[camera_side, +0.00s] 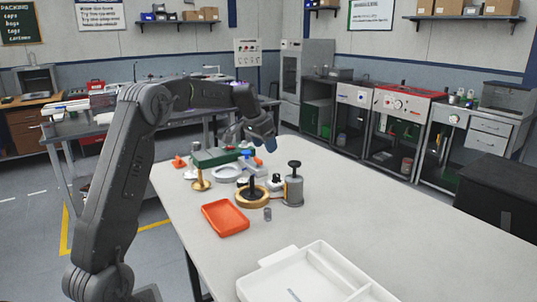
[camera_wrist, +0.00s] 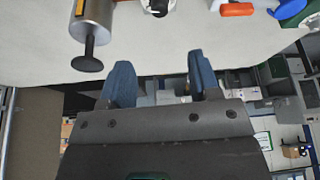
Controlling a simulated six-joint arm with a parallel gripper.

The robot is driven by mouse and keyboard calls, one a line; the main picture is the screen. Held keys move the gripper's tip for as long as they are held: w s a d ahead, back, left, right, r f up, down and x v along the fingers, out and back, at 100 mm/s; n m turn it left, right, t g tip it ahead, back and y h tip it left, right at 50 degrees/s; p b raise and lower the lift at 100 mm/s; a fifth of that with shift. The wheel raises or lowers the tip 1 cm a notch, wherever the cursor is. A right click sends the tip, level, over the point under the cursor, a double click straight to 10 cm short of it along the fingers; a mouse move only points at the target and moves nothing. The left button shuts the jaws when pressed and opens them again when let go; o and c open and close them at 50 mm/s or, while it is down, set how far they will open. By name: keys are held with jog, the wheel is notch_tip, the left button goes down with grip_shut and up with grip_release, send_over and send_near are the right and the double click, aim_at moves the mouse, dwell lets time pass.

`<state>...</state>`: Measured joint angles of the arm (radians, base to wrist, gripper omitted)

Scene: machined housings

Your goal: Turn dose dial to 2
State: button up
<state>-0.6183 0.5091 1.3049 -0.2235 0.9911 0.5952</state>
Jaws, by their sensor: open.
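A grey metal cylinder (camera_side: 293,190) with a black mushroom-shaped top stands on the table; it shows in the wrist view (camera_wrist: 92,20) at the upper left, with a yellow label. Left of it is a round tan base (camera_side: 252,199) with a black upright knob (camera_side: 252,184). I cannot tell which part is the dose dial, and no numbers are readable. My gripper (camera_side: 268,144) is above the table, behind these things. In the wrist view its blue fingers (camera_wrist: 162,80) are apart with nothing between them.
An orange tray (camera_side: 226,218) and a white divided tray (camera_side: 310,275) are nearer the camera. A small grey cylinder (camera_side: 267,214) stands beside the tan base. A green box (camera_side: 215,157), a white ring (camera_side: 226,174) and a brass piece (camera_side: 200,182) crowd the left. The table's right is clear.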

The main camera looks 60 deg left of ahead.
aim_at(276, 175)
jog(key=shift+s+r, duration=0.15)
jog(key=shift+r, duration=0.1)
jog(key=shift+m, duration=0.7)
jog(key=x, duration=1.3)
jog(key=shift+a+f, duration=0.1)
jog(key=shift+f, duration=0.3)
jog(key=shift+c, duration=0.3)
